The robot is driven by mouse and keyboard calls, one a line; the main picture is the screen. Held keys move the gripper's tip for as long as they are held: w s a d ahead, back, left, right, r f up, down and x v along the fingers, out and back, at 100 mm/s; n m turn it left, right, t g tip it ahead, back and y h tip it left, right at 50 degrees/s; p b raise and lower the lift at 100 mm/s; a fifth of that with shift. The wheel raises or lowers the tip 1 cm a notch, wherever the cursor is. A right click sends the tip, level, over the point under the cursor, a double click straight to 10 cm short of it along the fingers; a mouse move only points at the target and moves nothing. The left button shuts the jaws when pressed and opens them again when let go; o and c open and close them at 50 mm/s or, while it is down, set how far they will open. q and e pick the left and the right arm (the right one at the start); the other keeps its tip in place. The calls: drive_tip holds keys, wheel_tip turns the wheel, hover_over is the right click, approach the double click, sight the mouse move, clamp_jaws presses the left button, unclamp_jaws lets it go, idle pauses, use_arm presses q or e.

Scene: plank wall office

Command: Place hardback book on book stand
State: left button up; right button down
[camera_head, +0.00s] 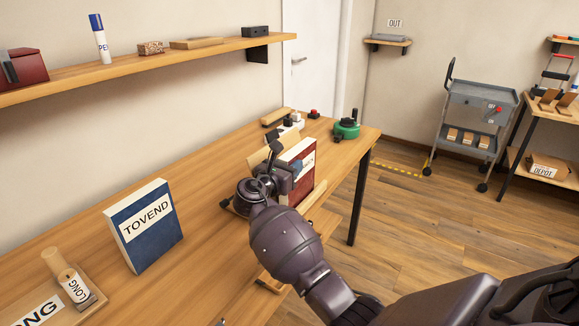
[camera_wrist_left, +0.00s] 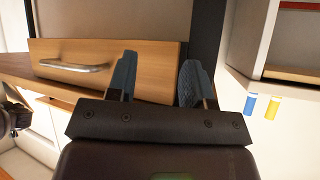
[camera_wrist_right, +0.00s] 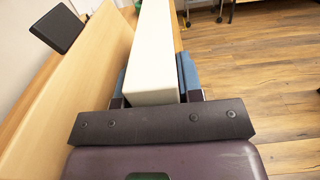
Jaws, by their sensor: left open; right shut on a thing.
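The red hardback book (camera_head: 301,166) stands near upright at the far part of the wooden table, partly hidden behind my right arm. My right gripper (camera_head: 284,176) is shut on it. In the right wrist view its pale page block (camera_wrist_right: 152,55) sits between the blue fingers. The light wood book stand (camera_head: 262,150) is close behind the book; its sloped panel (camera_wrist_right: 88,65) runs along the left of the book, with a narrow gap visible near the gripper. Whether the book's bottom touches the stand is hidden. My left gripper (camera_wrist_left: 157,78) is open and empty, facing a wooden drawer front (camera_wrist_left: 105,72).
A blue book marked TOVEND (camera_head: 146,226) stands on the table at left, beside a board with a labelled cylinder (camera_head: 74,284). A green round device (camera_head: 347,128) and small items stand behind the stand. A shelf (camera_head: 150,68) overhangs the back. A grey cart (camera_head: 474,118) stands far right.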

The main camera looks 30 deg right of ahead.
drive_tip(key=c, duration=0.8)
unclamp_jaws()
